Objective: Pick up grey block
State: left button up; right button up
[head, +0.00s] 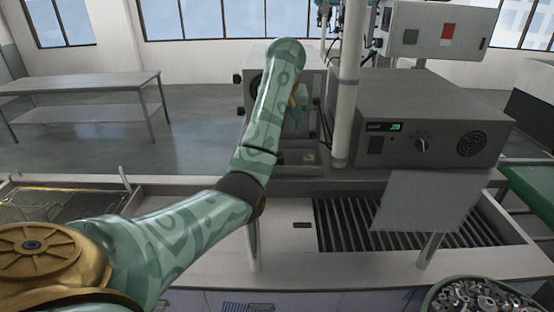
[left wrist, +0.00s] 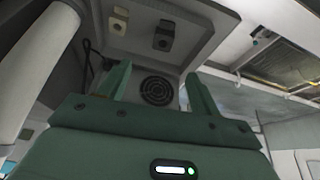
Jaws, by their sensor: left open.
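My left gripper (left wrist: 157,76) is open in the left wrist view, its two green fingers spread with nothing between them. Beyond them is a grey housing with a round dark vent. I cannot tell for sure whether either is the grey block. In the head view my left arm reaches to the grey housing (head: 312,72), and the arm mostly hides the gripper. My right gripper is not in view.
A grey control unit (head: 432,117) with a green display stands right of a white post (head: 348,85). A slatted basin (head: 345,222) lies in front, partly covered by a grey panel (head: 430,200). A bowl of metal parts (head: 478,296) is at bottom right.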

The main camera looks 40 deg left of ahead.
pick_arm(q)
send_over(279, 165)
notch_tip(279, 165, down, 9)
jog(key=shift+r, duration=0.1)
jog(key=x, duration=0.5)
jog(key=shift+s+a, duration=0.1)
jog(key=shift+a, duration=0.2)
jog(key=shift+d, duration=0.1)
jog(key=shift+c, duration=1.2)
jog(key=c, duration=0.9)
